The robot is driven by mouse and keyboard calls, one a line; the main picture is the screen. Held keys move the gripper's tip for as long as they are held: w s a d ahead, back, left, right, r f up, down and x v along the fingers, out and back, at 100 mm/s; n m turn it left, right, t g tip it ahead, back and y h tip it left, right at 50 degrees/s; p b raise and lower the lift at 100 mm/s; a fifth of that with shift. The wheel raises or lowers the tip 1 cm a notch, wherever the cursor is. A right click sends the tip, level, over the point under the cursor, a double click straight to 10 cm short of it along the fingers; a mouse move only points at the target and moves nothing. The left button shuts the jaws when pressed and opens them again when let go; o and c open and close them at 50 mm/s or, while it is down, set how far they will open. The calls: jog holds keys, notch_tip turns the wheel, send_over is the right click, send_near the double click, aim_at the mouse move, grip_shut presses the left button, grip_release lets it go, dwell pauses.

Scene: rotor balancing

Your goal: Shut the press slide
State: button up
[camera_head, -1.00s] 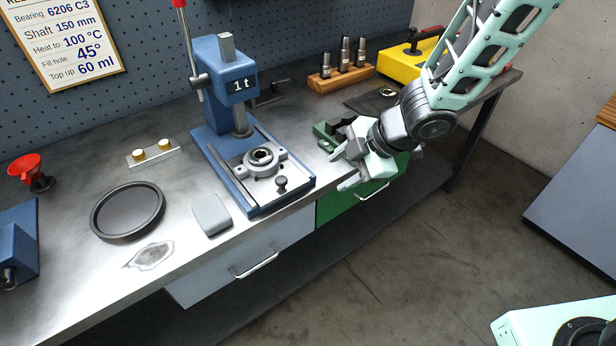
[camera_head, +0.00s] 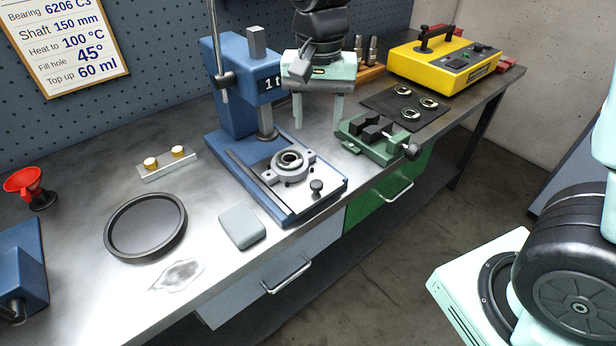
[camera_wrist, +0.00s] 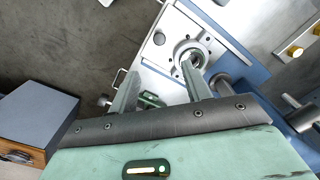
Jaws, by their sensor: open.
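The blue press (camera_head: 233,120), marked "1t", stands on the workbench. Its pale slide plate (camera_head: 325,203) lies on the blue base, with a dark knob (camera_head: 316,187) near the front end. A grey bearing housing (camera_head: 289,163) sits on the slide, forward of the ram (camera_head: 265,120). My gripper (camera_head: 318,123) points down just right of the press head, open and empty, behind the housing and apart from the knob. In the wrist view the housing (camera_wrist: 190,50) shows beyond my open fingers (camera_wrist: 161,68), and the knob (camera_wrist: 159,38) beside it.
A green vise (camera_head: 375,140) stands right of the press, with a dark mat (camera_head: 405,106) of rings and a yellow case (camera_head: 445,65) beyond. A grey block (camera_head: 242,227) and a round black tray (camera_head: 146,227) lie to the left. Space above the slide's front is clear.

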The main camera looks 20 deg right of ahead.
aim_at(317, 184)
notch_tip(317, 184, down, 16)
jog(key=shift+r+p, duration=0.2)
jog(key=shift+p, duration=0.25)
